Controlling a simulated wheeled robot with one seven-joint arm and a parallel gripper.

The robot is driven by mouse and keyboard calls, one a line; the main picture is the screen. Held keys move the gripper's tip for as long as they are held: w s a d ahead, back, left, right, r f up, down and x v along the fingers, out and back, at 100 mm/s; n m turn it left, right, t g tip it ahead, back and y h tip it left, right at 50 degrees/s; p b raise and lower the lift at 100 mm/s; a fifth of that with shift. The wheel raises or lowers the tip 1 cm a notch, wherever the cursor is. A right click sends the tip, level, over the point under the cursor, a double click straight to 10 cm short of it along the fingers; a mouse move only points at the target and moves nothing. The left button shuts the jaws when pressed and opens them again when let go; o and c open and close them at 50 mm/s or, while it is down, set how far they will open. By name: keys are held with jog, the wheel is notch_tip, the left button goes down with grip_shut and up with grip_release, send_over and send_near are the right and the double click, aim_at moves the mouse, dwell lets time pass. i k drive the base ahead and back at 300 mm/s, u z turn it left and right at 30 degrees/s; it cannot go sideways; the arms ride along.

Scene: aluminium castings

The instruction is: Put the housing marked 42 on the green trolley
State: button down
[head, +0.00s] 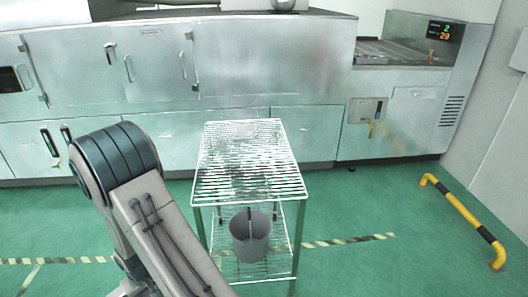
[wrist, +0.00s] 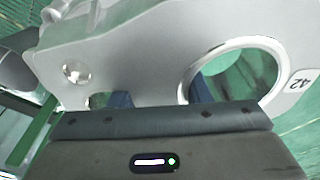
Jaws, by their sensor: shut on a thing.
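The housing marked 42 (wrist: 140,50) is a pale grey casting with a large round opening and a smaller hole; its "42" label is at the right of the wrist view. My gripper (wrist: 160,97) is shut on it, with blue fingers partly hidden behind the casting. The green trolley (head: 250,182) stands at the middle of the head view, with green legs, a white wire top and a wire lower shelf. Its top carries no casting. My gripper and the housing are outside the head view; only my arm shows, left of the trolley.
A grey bucket (head: 249,237) stands on the trolley's lower shelf. A long steel machine (head: 275,55) runs behind the trolley. A yellow and black floor rail (head: 462,218) is at the right. Green floor is open between the trolley and the rail.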

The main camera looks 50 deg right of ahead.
aim_at(255, 176)
jog(key=z, duration=1)
